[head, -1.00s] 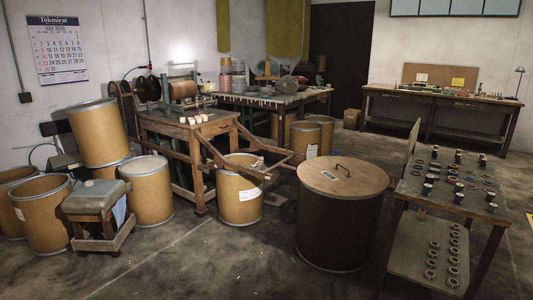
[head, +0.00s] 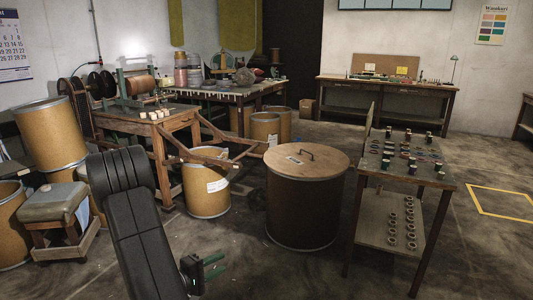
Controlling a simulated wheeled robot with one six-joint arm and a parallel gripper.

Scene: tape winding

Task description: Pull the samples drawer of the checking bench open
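A long wooden bench (head: 443,88) stands against the back wall. It has a brown backboard, small items and a green lamp on top, and appears to be the checking bench. Dark panels that may be drawer fronts (head: 421,96) show under its top; I cannot tell which is the samples drawer, and none looks pulled out. My gripper (head: 215,265) is low at the bottom of the head view, its two green fingers apart with nothing between them. It is far from the bench, on the near side of the drums.
A large lidded drum (head: 302,215) and a two-level rack of spools (head: 405,175) stand between me and the bench. A winding table (head: 150,122) and several drums are at left. Floor is clear right of the rack, around a yellow floor outline (head: 500,203).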

